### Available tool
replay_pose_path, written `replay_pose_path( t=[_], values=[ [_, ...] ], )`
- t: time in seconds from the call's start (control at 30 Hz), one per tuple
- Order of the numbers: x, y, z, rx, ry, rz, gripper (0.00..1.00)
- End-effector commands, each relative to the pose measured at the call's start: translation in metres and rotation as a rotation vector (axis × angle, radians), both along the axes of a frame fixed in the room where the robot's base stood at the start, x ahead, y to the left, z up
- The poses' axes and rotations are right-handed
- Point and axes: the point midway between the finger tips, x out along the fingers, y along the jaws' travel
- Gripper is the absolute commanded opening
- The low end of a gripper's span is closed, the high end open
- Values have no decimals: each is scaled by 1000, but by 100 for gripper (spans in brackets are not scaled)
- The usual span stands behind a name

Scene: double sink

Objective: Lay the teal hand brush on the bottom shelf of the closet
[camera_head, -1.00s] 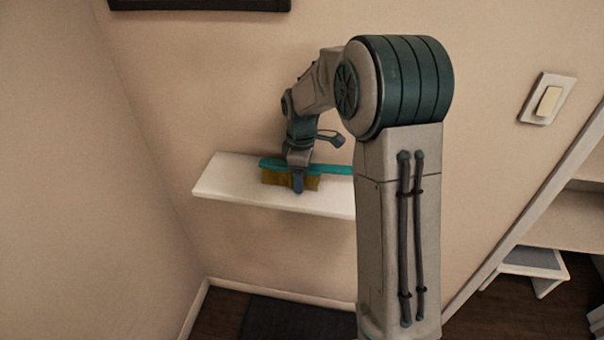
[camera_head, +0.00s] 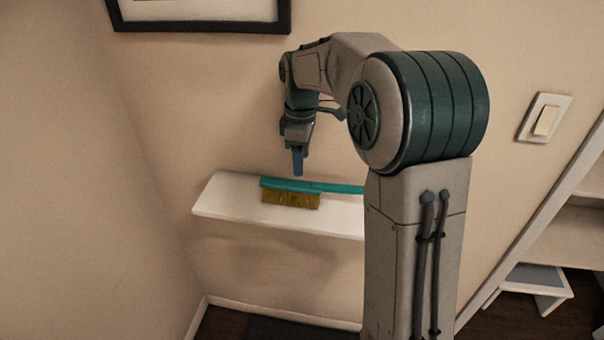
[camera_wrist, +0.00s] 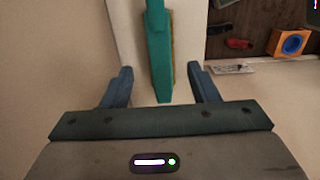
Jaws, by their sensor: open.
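The teal hand brush (camera_head: 290,187) with yellow-brown bristles lies on a white wall shelf (camera_head: 230,197), its handle running right behind my arm. My gripper (camera_head: 298,170) is above the brush, apart from it. In the wrist view the gripper (camera_wrist: 158,85) is open, and the teal brush (camera_wrist: 160,55) shows between and beyond its two blue fingers, with nothing held. At the right edge of the head view, pale shelf boards (camera_head: 570,235) show behind a slanted white edge. I cannot tell whether they belong to the closet.
A small white stand with a grey top (camera_head: 538,278) is at the lower right. A light switch (camera_head: 545,118) and a framed picture (camera_head: 200,22) are on the wall. In the wrist view, an orange box (camera_wrist: 290,42) and a red item (camera_wrist: 238,43) lie on the dark floor.

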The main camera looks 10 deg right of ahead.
Motion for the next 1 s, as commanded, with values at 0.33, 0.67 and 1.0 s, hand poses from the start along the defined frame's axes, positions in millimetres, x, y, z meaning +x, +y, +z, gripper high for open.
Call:
replay_pose_path(
  t=[0.33, 0.67, 1.0],
  values=[
    [-26, -2, 24, -8, -28, -108, 54],
    [-117, -10, 33, 6, -121, -501, 54],
    [-211, -18, 13, 85, -202, -915, 54]
  ],
)
